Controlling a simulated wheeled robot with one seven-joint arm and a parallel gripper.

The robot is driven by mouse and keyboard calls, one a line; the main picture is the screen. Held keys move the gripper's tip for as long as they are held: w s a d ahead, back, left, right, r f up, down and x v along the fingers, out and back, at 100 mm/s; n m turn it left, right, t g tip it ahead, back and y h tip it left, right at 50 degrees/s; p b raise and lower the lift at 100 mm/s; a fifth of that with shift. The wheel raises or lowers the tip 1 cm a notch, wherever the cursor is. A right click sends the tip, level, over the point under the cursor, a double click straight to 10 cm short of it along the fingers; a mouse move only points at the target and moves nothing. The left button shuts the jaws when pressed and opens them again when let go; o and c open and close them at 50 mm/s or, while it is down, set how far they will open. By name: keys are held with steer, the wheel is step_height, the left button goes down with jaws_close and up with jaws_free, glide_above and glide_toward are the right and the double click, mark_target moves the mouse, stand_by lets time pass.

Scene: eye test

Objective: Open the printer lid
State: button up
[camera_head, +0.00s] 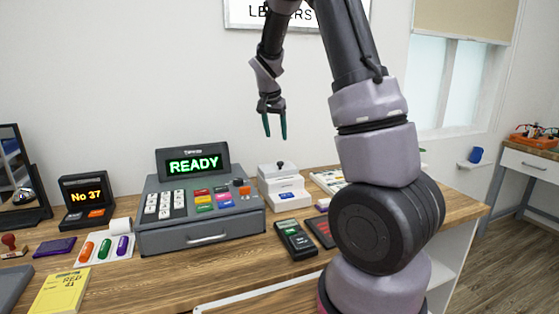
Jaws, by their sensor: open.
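A small white device (289,200), which looks like the printer, stands on the wooden counter right of the cash register. Its white top part, which looks like the lid (273,173), carries a dark knob (280,164) and appears to be down. My gripper (275,126) hangs in the air above the device, with its two green-tipped fingers pointing down. The fingers are apart and empty, with a visible gap above the knob. Nothing hides the device's front; how far the gripper is from it in depth is hard to tell.
A grey cash register (220,229) with a READY display (194,163) stands close on the left. A dark card terminal (295,240) lies in front of the device. My arm rises at the right and covers part of the counter (250,267). Wall space around the gripper is clear.

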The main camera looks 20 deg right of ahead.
mark_target(279, 163)
steer(key=shift+h, duration=0.3)
steer(key=x, duration=0.9)
steer(key=w+x, duration=0.1)
steer(key=x, duration=0.3)
steer(key=shift+a+f, duration=0.15)
steer(key=shift+c, duration=0.3)
jaws_close()
stand_by(0.5)
